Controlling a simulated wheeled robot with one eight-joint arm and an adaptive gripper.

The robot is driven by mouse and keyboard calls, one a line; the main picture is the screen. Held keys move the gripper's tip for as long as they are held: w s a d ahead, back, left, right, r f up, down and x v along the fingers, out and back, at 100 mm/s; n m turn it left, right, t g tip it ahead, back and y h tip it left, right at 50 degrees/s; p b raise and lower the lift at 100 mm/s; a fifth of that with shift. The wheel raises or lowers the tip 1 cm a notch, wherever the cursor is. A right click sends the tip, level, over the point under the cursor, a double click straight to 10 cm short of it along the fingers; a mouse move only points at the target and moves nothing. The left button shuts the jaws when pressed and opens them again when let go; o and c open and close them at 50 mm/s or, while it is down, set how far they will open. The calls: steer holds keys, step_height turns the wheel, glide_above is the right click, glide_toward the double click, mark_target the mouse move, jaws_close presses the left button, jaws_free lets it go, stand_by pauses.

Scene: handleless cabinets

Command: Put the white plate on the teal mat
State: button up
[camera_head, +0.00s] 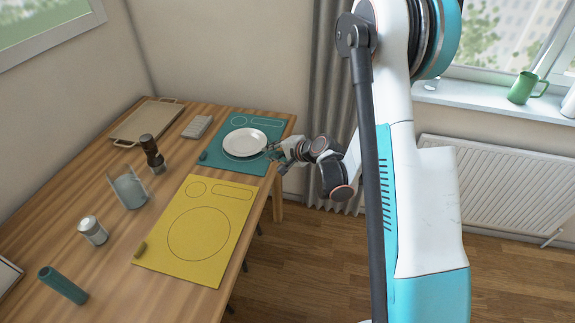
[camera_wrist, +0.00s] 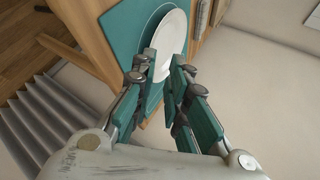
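The white plate (camera_head: 244,141) lies on the teal mat (camera_head: 213,157) at the far right end of the table, over its large circle outline. It looks flat. My gripper (camera_head: 272,151) is at the plate's right edge, low over the mat's right side. In the wrist view, the two fingers (camera_wrist: 163,70) are apart with a gap between them. The plate (camera_wrist: 174,38) shows just beyond the fingertips, its near rim close to the gap. The teal mat (camera_wrist: 121,20) shows beside it. Whether a finger touches the rim cannot be told.
A yellow mat (camera_head: 181,253) lies nearer on the table. Floor is free right of the table.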

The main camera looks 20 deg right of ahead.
steer(key=s+a+r+n+g+h, duration=0.1)
steer(key=s+a+r+n, duration=0.15)
steer(key=s+r, duration=0.45)
steer(key=s+a+r+n+g+h, duration=0.15)
steer(key=s+r+n, duration=0.3)
steer(key=r, duration=0.45)
steer(key=s+r+n+h, duration=0.1)
steer(key=s+r+n, duration=0.1)
steer(key=s, duration=0.9)
steer(key=s+r+n+h, duration=0.1)
steer(key=s+n, duration=0.3)
steer(key=s, duration=0.7)
steer(key=shift+a+r+n+g, duration=0.3)
steer(key=shift+r+g, duration=0.15)
steer(key=shift+r, duration=0.2)
